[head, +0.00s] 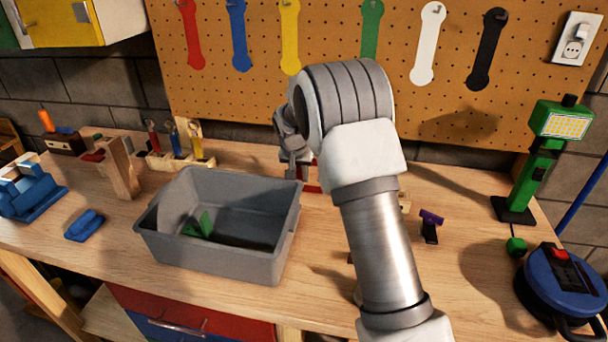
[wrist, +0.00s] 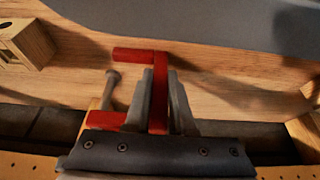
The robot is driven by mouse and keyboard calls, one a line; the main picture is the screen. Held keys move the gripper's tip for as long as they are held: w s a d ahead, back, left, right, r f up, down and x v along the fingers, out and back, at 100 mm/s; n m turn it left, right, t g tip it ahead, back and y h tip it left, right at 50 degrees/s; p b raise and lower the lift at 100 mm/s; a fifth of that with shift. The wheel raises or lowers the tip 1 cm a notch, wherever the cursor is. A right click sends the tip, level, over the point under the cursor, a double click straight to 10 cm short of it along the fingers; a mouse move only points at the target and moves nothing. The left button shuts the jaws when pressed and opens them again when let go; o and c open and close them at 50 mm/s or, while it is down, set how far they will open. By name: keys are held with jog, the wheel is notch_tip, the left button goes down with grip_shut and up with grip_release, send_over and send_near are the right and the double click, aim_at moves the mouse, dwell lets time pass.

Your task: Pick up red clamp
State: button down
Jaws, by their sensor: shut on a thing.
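The red clamp (wrist: 136,55) is a C-shaped red frame in the wrist view, and its upright bar lies between the fingers of my gripper (wrist: 163,92). My gripper is shut on that bar. A grey peg-like piece shows beside the clamp's open side. In the head view my gripper (head: 296,172) is low over the workbench, just right of the grey bin. Part of the red clamp (head: 313,189) shows beside it, and my arm hides the rest. I cannot tell whether the clamp touches the bench.
The grey bin (head: 285,252) holds a green piece (head: 200,226). A wooden rack with small tools (head: 176,158) stands behind it. A blue clamp (head: 85,225) lies left, a purple-and-black one (head: 431,224) right. The pegboard (head: 330,50) rises close behind my gripper.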

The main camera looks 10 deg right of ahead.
jog(key=shift+r, duration=0.55)
jog(key=r, duration=0.3)
jog(key=shift+s+d+r, duration=0.15)
jog(key=shift+d+r, duration=0.2)
jog(key=shift+d, duration=0.05)
jog(key=s+d+r, duration=0.5)
jog(key=d+r, duration=0.1)
jog(key=d, duration=0.3)
jog(key=shift+s+d, duration=0.15)
jog(key=shift+s, duration=0.1)
jog(key=shift+r, duration=0.15)
